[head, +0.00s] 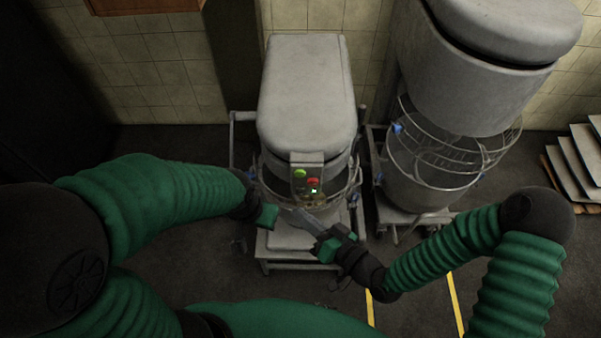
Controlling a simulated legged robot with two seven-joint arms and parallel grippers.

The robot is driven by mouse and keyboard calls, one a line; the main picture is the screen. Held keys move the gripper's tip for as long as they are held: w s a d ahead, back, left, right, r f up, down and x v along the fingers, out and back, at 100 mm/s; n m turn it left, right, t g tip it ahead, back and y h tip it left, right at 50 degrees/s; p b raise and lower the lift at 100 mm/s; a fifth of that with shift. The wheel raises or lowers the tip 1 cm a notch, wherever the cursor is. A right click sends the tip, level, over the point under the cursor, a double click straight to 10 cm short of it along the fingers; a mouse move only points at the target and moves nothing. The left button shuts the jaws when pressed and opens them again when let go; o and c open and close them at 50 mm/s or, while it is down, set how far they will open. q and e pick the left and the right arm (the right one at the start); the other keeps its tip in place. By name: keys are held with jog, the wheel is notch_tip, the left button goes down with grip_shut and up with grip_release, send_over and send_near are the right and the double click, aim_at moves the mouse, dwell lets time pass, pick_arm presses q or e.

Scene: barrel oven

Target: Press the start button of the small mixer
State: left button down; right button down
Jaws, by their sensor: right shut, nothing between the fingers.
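The small mixer (305,90) stands upright ahead of me, with a pale grey head and a wire guard around its bowl. A small control panel (307,178) on its front carries a green button (300,174) on the left and a red button (313,182) on the right, with a small lit green spot below the red one. My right gripper (296,216) is shut and empty, in front of and below the panel, apart from the buttons. My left gripper (268,216) is at the mixer's lower left front; its fingers are too small and dark to read.
A larger mixer (470,75) with a wire guard stands close on the right. Several stacked boards (580,165) lie at the far right. A tiled wall (150,70) closes the back. Yellow lines (455,300) mark the dark floor.

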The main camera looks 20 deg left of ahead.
aim_at(300, 174)
jog(key=w+a, duration=0.2)
jog(key=w, duration=0.6)
jog(key=shift+a, duration=0.15)
dwell(1.7)
jog(key=shift+w+a, duration=0.1)
jog(key=shift+w, duration=0.2)
